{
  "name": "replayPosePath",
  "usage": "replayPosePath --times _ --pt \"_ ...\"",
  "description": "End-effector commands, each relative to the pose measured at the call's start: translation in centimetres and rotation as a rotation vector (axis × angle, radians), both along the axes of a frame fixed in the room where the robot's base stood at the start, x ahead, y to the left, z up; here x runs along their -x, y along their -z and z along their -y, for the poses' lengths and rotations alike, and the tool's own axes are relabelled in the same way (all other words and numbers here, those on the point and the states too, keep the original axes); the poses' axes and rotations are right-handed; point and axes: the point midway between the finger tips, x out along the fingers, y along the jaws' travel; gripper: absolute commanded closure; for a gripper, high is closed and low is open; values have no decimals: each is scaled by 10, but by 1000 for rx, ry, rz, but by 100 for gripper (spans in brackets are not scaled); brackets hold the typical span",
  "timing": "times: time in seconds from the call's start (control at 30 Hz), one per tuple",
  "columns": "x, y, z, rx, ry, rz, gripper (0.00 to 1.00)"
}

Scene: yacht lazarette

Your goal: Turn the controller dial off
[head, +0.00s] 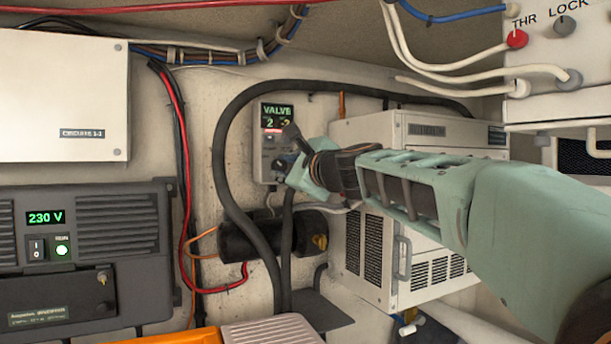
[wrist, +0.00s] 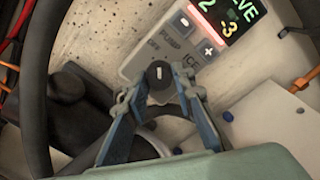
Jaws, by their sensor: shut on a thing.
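The controller (head: 271,118) is a light grey box on the back wall with a lit display reading VALVE and digits. In the wrist view the controller (wrist: 150,58) is tilted, with PUMP, OFF and ICE labels around its dial (wrist: 160,75). The dial is a dark round knob with a short white mark. My gripper (wrist: 162,92) has a finger on each side of the dial and is shut on it. In the head view my gripper (head: 288,165) is at the controller's lower part, and the dial is hard to make out there.
A thick black hose (head: 222,150) loops around the controller. A black cylinder (head: 262,238) lies below it. A white vented unit (head: 385,255) stands behind my arm. A dark 230 V inverter (head: 120,240) and a white box (head: 65,95) are at left.

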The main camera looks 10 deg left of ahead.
Motion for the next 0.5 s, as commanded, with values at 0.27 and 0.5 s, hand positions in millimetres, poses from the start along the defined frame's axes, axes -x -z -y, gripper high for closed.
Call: replayPosePath --times 0.27,0.5 --pt "0 0 0 172 1 134 100" --pt "0 -1 0 270 1 207 100"
